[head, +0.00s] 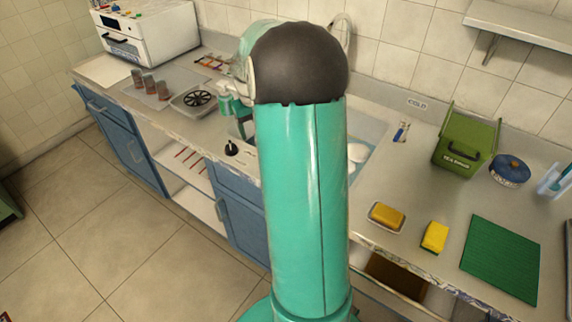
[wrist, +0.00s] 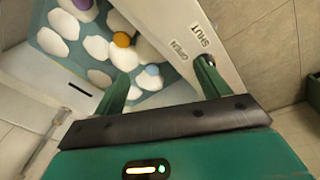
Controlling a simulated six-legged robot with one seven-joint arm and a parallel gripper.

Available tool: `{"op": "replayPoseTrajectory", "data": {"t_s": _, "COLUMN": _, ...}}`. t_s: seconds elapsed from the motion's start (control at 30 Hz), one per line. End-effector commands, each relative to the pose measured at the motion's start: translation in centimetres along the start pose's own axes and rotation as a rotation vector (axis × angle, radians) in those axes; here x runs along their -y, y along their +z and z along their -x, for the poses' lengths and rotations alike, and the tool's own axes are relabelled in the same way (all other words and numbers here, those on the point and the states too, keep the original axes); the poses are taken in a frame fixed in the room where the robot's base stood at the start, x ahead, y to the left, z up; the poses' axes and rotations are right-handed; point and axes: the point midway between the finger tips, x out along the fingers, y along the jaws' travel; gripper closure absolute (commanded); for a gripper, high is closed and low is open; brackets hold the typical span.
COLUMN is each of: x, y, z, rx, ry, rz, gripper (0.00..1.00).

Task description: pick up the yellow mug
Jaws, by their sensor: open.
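In the wrist view a small rounded yellow-orange thing (wrist: 122,39) shows among white foam in the blue-green water of the sink. It may be the yellow mug, but only its top shows and no handle can be made out. My gripper (wrist: 162,78) is open and empty above the sink, with its two green fingers wide apart. The yellow-orange thing is ahead of the fingers, nearer the left one, and not touching them. In the head view my arm hides most of the sink (head: 372,133), and no yellow mug can be made out there.
A purple thing (wrist: 76,4) and a pale blue thing (wrist: 152,70) also poke from the foam. Right of the sink stand a soap dish (head: 386,217), a yellow sponge (head: 435,237), a green mat (head: 500,260), a green bin (head: 462,148) and a blue pot (head: 509,170).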

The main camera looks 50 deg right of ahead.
Motion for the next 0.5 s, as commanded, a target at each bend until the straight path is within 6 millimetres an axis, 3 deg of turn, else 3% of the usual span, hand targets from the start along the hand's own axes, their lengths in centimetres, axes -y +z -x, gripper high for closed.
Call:
{"op": "replayPoseTrajectory", "data": {"t_s": 0.03, "x": -2.2, "y": -0.4, "z": -2.4, "rx": 0.026, "ry": -0.008, "rz": -0.029, "gripper": 0.25}}
{"op": "replayPoseTrajectory", "data": {"t_s": 0.23, "x": -9.1, "y": -0.8, "z": -9.5, "rx": 0.086, "ry": -0.032, "rz": -0.109, "gripper": 0.25}}
{"op": "replayPoseTrajectory", "data": {"t_s": 0.4, "x": -12.1, "y": -0.4, "z": -12.8, "rx": 0.108, "ry": -0.046, "rz": -0.144, "gripper": 0.25}}
{"op": "replayPoseTrajectory", "data": {"t_s": 0.5, "x": -12.6, "y": -0.3, "z": -13.8, "rx": 0.114, "ry": -0.048, "rz": -0.148, "gripper": 0.25}}
